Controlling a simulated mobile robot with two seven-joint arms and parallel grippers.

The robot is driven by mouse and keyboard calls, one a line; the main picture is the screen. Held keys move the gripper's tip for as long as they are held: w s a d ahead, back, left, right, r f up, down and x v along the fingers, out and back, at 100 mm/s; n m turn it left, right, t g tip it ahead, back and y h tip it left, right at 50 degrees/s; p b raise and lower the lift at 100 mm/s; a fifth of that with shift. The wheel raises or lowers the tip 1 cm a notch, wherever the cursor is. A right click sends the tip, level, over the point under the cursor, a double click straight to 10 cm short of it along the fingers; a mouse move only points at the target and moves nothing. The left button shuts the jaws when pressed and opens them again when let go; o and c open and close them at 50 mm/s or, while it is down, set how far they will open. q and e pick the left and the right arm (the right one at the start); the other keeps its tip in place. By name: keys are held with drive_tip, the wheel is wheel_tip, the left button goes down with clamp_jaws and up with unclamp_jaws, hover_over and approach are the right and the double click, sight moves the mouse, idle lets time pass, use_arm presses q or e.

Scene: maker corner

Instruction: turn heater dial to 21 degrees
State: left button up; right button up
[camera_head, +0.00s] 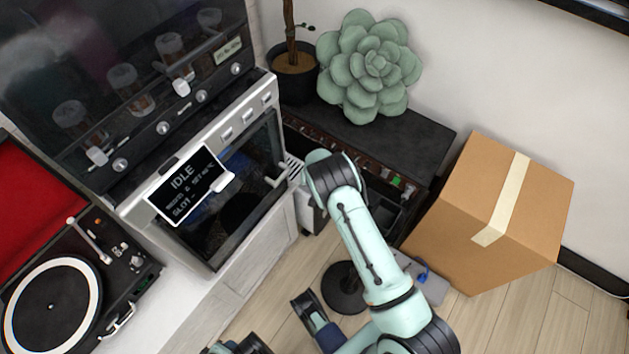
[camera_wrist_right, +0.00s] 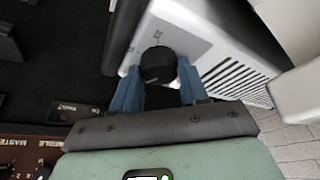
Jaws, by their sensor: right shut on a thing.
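The heater is a white casing with a slotted vent. It stands beside the oven in the head view (camera_head: 309,214), mostly hidden behind my right arm, and shows closer in the right wrist view (camera_wrist_right: 188,27). Its dial is a round black knob (camera_wrist_right: 158,65) on the white face, with small marks around it too faint to read. My right gripper (camera_wrist_right: 160,85) has its blue fingers on either side of the dial and is shut on it. In the head view my right arm hides that gripper and the dial.
An oven with an IDLE display (camera_head: 188,184) stands left of the heater. A dark cabinet (camera_head: 425,143) with a succulent (camera_head: 368,66) is behind my right arm. A cardboard box (camera_head: 490,215) stands to the right, and a turntable (camera_head: 50,305) lies at lower left.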

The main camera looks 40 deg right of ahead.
use_arm(q)
drive_tip(key=shift+w+a+f, duration=0.25)
drive_tip(key=shift+w+f, duration=0.05)
drive_tip(key=shift+w, duration=0.15)
use_arm(e)
drive_tip(key=shift+m, duration=0.6)
drive_tip(key=o, duration=1)
use_arm(q)
drive_tip(key=s+d+r+g+h+p, duration=0.1)
drive_tip(key=s+d+r+p, duration=0.2)
drive_tip(key=s+r, duration=0.2)
drive_tip(key=shift+s+g+p, duration=0.4)
drive_tip(key=shift+s, duration=0.35)
use_arm(e)
drive_tip(key=shift+a+v, duration=0.15)
drive_tip(key=shift+v, duration=3.2)
drive_tip(key=shift+a+v, duration=0.15)
drive_tip(key=shift+v, duration=3.25)
drive_tip(key=shift+o, duration=0.2)
drive_tip(key=shift+w+f, duration=0.1)
